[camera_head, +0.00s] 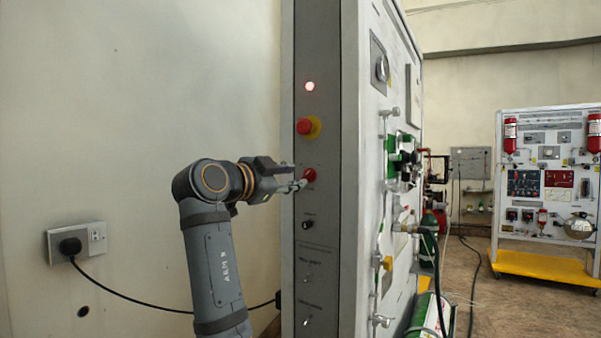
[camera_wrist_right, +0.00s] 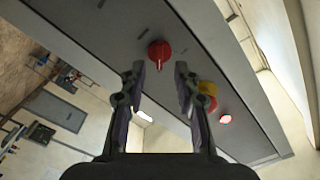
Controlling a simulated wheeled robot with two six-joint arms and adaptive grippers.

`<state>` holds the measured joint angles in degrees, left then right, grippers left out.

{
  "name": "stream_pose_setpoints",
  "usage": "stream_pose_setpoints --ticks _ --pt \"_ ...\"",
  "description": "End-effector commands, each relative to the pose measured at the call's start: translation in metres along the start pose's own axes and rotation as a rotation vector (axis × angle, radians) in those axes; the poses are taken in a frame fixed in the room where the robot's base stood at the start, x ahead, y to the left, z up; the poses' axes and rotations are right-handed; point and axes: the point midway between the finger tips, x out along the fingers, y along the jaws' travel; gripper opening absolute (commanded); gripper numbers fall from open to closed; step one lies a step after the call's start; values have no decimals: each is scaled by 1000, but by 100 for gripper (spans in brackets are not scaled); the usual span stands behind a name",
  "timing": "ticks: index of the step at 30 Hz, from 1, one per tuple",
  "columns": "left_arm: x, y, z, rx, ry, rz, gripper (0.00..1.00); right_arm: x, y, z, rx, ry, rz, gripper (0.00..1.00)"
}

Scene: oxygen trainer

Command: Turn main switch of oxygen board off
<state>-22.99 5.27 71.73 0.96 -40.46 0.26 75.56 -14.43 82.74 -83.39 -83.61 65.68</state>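The oxygen board's grey side panel (camera_head: 320,225) stands upright in the middle of the head view. Its red rotary main switch (camera_head: 310,174) sits below a red emergency button on a yellow base. My right gripper (camera_head: 299,184) is at the switch, its fingertips close to the panel. In the right wrist view, the switch (camera_wrist_right: 159,52) shows a white mark and lies just beyond the gap between the two fingertips of my right gripper (camera_wrist_right: 158,72). The fingers are apart, with nothing between them. I cannot tell whether either finger touches the switch. My left gripper is not in view.
A lit red lamp (camera_head: 310,86) is above the emergency button (camera_head: 306,127). A black knob (camera_head: 307,225) and small switches are lower on the panel. Valves and hoses stick out on the board's white front (camera_head: 365,150). A wall socket (camera_head: 76,241) with a black cable is at left.

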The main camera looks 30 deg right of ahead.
Motion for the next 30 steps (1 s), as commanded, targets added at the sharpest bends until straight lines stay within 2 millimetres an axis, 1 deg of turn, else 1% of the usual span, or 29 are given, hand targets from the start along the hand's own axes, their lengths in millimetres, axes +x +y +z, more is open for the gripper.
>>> stream_pose_setpoints --ticks 1,3,6,10,17,20,24,30 --pt "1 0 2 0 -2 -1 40 11 0 -1 -1 4 3 32" --pt "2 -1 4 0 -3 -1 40 23 0 -1 -1 3 2 32" --pt "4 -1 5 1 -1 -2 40 34 0 0 -1 1 1 32" --pt "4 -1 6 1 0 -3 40 40 0 0 0 0 0 32" --pt "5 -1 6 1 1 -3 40 41 0 1 0 -1 -1 32" --pt "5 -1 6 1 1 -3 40 41 0 1 0 -1 -1 19" --pt "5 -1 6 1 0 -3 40 41 0 1 0 -1 -1 0" --pt "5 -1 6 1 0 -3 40 41 0 1 -1 -1 0 0"
